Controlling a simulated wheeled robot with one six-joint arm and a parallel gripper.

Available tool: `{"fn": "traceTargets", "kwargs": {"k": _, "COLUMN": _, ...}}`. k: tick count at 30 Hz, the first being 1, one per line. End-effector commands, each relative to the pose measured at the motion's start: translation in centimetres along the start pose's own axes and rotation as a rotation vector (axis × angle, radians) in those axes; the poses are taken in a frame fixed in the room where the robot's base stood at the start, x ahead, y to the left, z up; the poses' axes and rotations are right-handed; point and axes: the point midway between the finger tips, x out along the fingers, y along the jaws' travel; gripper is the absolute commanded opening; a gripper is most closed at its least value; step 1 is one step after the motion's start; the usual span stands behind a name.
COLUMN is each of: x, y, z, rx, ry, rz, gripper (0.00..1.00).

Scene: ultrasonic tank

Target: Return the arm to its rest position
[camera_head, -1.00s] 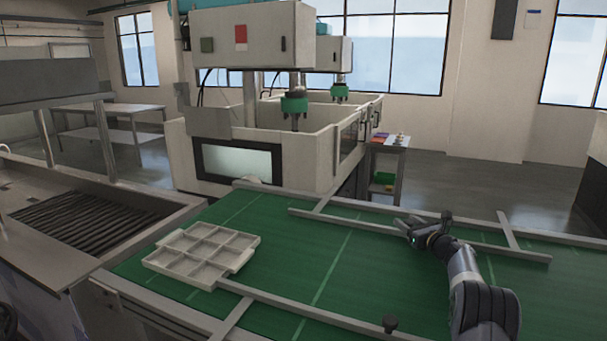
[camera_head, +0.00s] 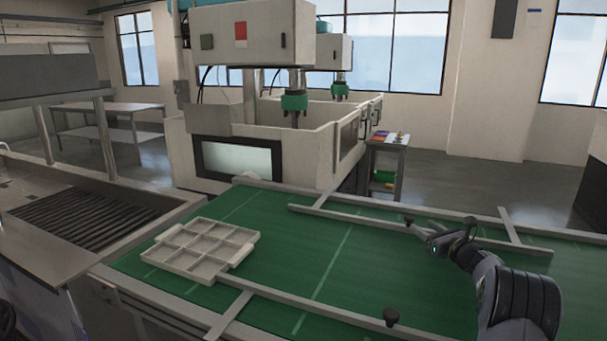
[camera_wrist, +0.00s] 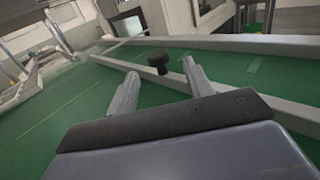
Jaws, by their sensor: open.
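My gripper (camera_head: 422,228) is above the right part of the green table, near the far metal rail, with my arm reaching in from the lower right. In the wrist view my gripper (camera_wrist: 158,82) has its two grey fingers spread apart with nothing held between them. A dark round knob (camera_wrist: 158,60) shows beyond and between the fingertips in that view, apart from them.
The green table (camera_head: 330,265) has metal rails along it. A pale compartment tray (camera_head: 185,270) lies on its left part. A white tank machine (camera_head: 330,150) stands behind; a sink unit (camera_head: 90,215) is left.

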Motion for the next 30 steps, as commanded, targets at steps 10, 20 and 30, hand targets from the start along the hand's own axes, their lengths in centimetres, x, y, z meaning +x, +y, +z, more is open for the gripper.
{"fn": "traceTargets", "kwargs": {"k": 10, "x": -0.2, "y": 0.1, "z": 0.1, "rx": 0.000, "ry": -0.001, "rz": 0.003, "gripper": 0.49}}
{"fn": "traceTargets", "kwargs": {"k": 20, "x": 4.5, "y": 0.1, "z": 0.1, "rx": 0.000, "ry": 0.000, "rz": 0.002, "gripper": 0.49}}
{"fn": "traceTargets", "kwargs": {"k": 30, "x": 7.5, "y": 0.3, "z": -0.2, "rx": 0.000, "ry": 0.001, "rz": 0.002, "gripper": 0.49}}
